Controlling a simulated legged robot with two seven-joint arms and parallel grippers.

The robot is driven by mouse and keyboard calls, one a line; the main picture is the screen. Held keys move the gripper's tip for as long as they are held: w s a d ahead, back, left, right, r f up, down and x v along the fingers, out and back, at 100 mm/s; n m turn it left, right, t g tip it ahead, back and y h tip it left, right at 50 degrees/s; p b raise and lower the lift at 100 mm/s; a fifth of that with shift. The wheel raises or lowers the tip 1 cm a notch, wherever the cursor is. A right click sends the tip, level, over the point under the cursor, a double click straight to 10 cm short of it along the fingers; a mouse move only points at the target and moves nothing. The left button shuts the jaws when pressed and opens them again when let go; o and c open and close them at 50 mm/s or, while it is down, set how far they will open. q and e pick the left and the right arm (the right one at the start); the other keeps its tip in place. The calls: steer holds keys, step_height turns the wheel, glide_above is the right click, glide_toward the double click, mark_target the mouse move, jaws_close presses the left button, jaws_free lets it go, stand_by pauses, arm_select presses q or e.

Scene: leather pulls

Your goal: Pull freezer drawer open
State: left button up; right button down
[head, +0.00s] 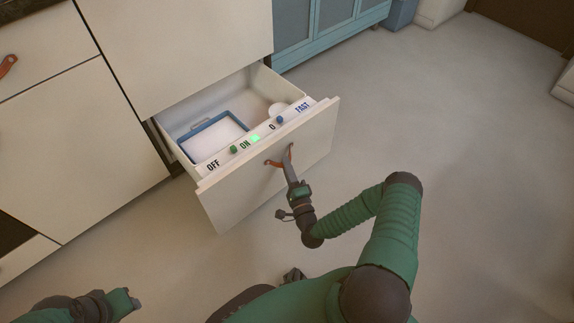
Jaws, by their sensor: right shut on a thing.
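The freezer drawer (222,205) stands pulled out from the cream cabinet, with its inside showing. Its front carries an orange-brown leather pull (270,162). My right gripper (289,156) is at the drawer front, shut on the leather pull. The drawer's top edge has a strip marked OFF, ON, 0 and FAST, with a lit green patch (255,139).
Cream cabinet fronts (78,140) stand left of and above the drawer. Another leather pull (8,64) shows at the far left. A blue cabinet (322,30) stands at the back. The grey floor (460,150) right of the drawer is clear.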

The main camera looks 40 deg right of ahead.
arm_select(q)
steer(key=shift+s, duration=0.4)
arm_select(e)
steer(key=shift+s+d+f, duration=0.1)
steer(key=shift+s+f, duration=0.05)
steer(key=shift+s, duration=0.3)
arm_select(q)
steer(key=shift+d, duration=0.1)
arm_select(e)
steer(key=c, duration=1.5)
jaws_free()
steer(key=shift+o, duration=0.2)
